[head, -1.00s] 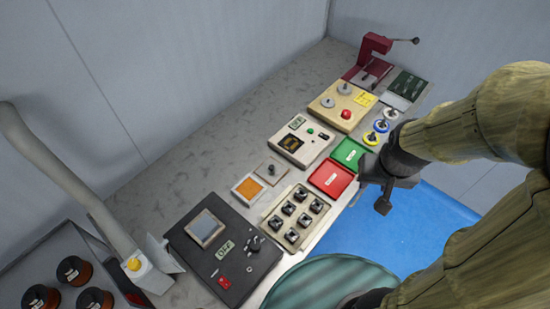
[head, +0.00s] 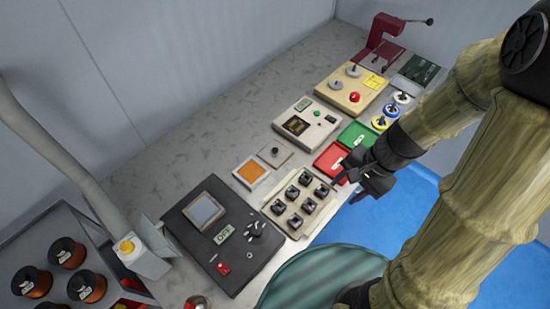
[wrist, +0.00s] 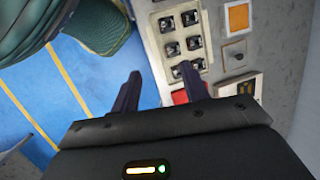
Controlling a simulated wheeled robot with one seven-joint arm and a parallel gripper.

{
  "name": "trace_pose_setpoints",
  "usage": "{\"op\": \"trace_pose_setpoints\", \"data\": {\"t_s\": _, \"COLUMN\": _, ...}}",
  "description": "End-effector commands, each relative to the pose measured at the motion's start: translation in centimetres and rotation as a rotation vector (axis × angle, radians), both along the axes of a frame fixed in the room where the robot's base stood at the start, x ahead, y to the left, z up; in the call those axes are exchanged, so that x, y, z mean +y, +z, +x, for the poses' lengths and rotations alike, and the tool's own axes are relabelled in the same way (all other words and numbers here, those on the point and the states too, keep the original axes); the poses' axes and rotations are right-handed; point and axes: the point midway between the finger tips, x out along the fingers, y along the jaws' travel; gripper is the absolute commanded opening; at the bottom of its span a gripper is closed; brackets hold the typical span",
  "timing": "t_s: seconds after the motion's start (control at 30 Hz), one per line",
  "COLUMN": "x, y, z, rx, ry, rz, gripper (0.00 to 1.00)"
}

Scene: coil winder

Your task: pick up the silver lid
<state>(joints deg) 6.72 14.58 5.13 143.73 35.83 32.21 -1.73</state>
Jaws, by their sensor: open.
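I cannot make out for sure which thing is the silver lid. A small round silvery object (head: 197,302) is cut off by the bottom edge of the head view, and it may be the lid. My gripper (head: 347,190) is open and empty, beside the red tray (head: 328,165) and the near edge of the bench, far to the right of that object. In the wrist view my gripper (wrist: 160,75) shows two spread fingers with nothing between them. The silvery object is not visible in the wrist view.
A holder with several black pieces (head: 284,210) sits just left of my gripper, and a dark control box (head: 240,262) farther left. A crate of copper-coloured spools (head: 87,287) stands bottom left. A green round seat (head: 330,275) is in front. The back strip of bench is clear.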

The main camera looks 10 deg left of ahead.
Motion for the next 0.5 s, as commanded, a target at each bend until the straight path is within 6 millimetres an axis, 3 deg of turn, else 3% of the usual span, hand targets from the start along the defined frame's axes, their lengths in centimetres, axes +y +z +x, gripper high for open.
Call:
{"op": "trace_pose_setpoints", "data": {"t_s": 0.03, "x": 0.9, "y": -2.2, "z": 0.1, "rx": 0.055, "ry": -0.076, "rz": 0.057, "gripper": 0.45}}
{"op": "trace_pose_setpoints", "data": {"t_s": 0.27, "x": 5.5, "y": -6.9, "z": 2.4, "rx": 0.263, "ry": -0.441, "rz": 0.339, "gripper": 0.45}}
{"op": "trace_pose_setpoints", "data": {"t_s": 0.5, "x": 8.0, "y": -11.2, "z": 8.0, "rx": 0.419, "ry": -0.85, "rz": 0.642, "gripper": 0.45}}
